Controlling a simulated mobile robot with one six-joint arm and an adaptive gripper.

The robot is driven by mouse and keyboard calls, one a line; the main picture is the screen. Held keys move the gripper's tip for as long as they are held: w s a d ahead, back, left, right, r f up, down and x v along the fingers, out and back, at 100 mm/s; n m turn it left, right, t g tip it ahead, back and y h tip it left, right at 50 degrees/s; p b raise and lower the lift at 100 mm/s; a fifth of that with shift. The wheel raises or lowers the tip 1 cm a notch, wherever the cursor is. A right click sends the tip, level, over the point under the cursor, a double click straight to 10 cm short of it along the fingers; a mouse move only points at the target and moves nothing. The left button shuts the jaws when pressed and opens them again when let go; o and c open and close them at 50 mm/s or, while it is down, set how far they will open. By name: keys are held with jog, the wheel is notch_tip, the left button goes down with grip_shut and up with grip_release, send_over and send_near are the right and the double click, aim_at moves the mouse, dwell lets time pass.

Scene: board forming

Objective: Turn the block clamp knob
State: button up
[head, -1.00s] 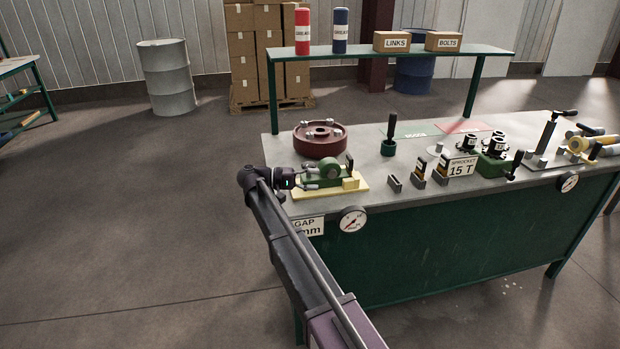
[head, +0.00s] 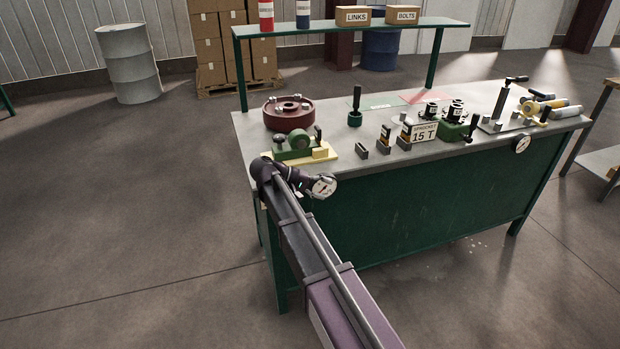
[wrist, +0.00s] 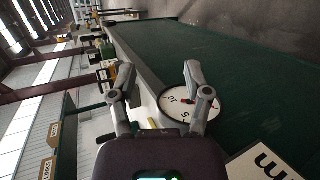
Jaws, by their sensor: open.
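A green block fixture (head: 297,145) stands on a yellow base plate (head: 325,157) at the bench's near left corner. A dark upright handle (head: 318,132) rises at its right side. I cannot tell for sure which part is the block clamp knob. My gripper (head: 312,181) is at the bench's front edge, in front of and below the fixture, close to a round dial gauge (head: 323,188). In the wrist view my gripper (wrist: 160,94) is open and empty, its fingers spread with the dial gauge (wrist: 187,104) beyond the right finger. The fixture is partly hidden there.
A dark red wheel (head: 287,113) sits behind the fixture. A lettered plate (wrist: 265,163) is near the gripper. The floor left of the bench is clear.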

jog(key=s+d+f+y, duration=0.3)
jog(key=s+y, duration=0.1)
jog(key=s, duration=0.2)
jog(key=s+d+f+m+y, duration=0.1)
jog(key=s+d+f+y, duration=0.2)
jog(key=s, duration=0.4)
jog(key=s+d+f+m+y, duration=0.1)
jog(key=s+d+f+y, duration=0.3)
jog(key=s+f+y, duration=0.1)
jog(key=shift+s+y, duration=0.6)
jog(key=shift+s, duration=0.65)
